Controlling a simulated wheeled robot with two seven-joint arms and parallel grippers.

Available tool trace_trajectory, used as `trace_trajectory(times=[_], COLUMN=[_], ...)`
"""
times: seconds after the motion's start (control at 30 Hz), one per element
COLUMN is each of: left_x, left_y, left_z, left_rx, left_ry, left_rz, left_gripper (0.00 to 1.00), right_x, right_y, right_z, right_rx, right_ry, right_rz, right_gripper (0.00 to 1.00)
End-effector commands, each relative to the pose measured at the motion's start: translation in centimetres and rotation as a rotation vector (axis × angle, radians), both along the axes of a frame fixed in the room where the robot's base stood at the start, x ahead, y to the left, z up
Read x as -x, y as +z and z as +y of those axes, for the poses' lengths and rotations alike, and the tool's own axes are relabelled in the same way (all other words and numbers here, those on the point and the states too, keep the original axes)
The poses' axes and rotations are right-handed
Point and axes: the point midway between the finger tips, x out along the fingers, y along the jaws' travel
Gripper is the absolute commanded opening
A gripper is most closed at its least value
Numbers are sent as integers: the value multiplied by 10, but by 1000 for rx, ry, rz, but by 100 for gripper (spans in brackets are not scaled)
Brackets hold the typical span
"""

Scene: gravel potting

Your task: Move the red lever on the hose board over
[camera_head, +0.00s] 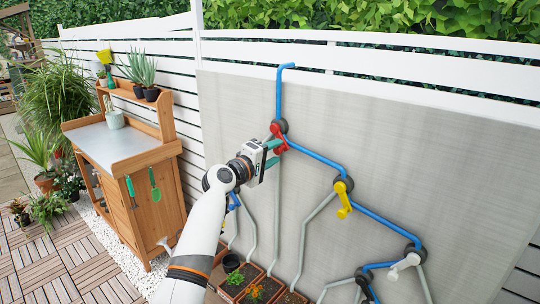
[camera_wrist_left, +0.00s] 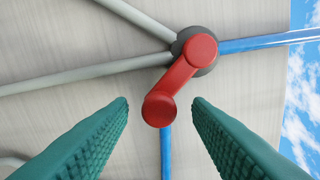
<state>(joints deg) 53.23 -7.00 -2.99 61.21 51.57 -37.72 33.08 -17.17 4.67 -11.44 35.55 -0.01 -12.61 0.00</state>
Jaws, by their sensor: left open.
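The red lever (camera_head: 280,140) sits on a dark round valve at the upper part of the grey hose board (camera_head: 370,130). In the left wrist view the red lever (camera_wrist_left: 178,82) slants from its hub down to a round knob. My left gripper (camera_head: 271,153) reaches up to the lever from the left. In the left wrist view its two green fingers (camera_wrist_left: 160,105) are apart, one on each side of the knob, with visible gaps. Nothing is held. A blue pipe (camera_head: 279,95) and grey pipes meet at the valve. My right gripper is out of view.
A yellow lever (camera_head: 344,198) and a white lever (camera_head: 405,265) sit lower right on the board. Planted pots (camera_head: 264,290) stand at its foot. A wooden potting bench (camera_head: 130,180) is at the left. A white fence (camera_head: 440,60) runs behind.

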Motion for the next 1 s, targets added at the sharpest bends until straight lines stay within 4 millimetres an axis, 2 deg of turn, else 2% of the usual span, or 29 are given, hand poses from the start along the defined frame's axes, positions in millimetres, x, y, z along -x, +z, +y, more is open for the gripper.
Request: trace_trajectory(times=[0.27,0.8,1.0], left_x=[16,87,96], left_y=[-2,-2,-1], left_z=[13,63,70], left_rx=[0,-1,0], left_ry=[1,1,0], left_rz=[-3,-1,0], left_gripper=[45,45,45], right_x=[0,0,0], right_y=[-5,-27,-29], right_z=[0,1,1], right_rx=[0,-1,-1], right_ry=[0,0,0], right_rz=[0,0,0], right_gripper=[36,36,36])
